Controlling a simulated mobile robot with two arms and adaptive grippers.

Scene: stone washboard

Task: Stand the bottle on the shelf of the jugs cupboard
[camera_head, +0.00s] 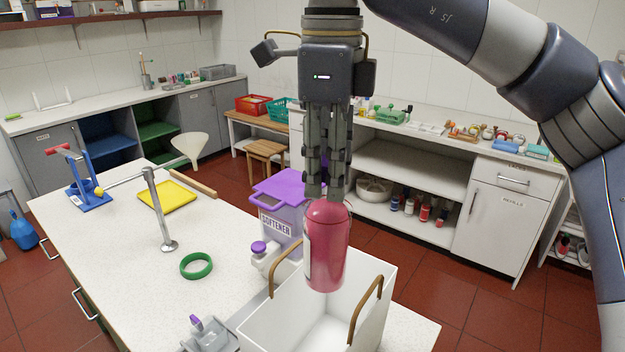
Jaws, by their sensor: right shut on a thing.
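A pinkish-red bottle (327,250) hangs upright from my right gripper (327,188), which points straight down. The fingers are shut on the top of the bottle. A pale label shows on its left side. The bottle is above or partly within the opening of a white carrier box (262,325) with two brown handles; I cannot tell its exact height. No cupboard label that I can read says jugs. A grey cupboard (50,150) stands at the left, its label too small to read, and a white cupboard (495,225) marked refills stands at the right. My left gripper is not in view.
A purple-lidded softener container (284,190) stands close behind the bottle. The white counter (120,250) holds a metal post (160,212), a green ring (196,265) and a yellow tray (167,195). Open white shelves (405,170) hold several small bottles. Red floor lies clear beyond the counter.

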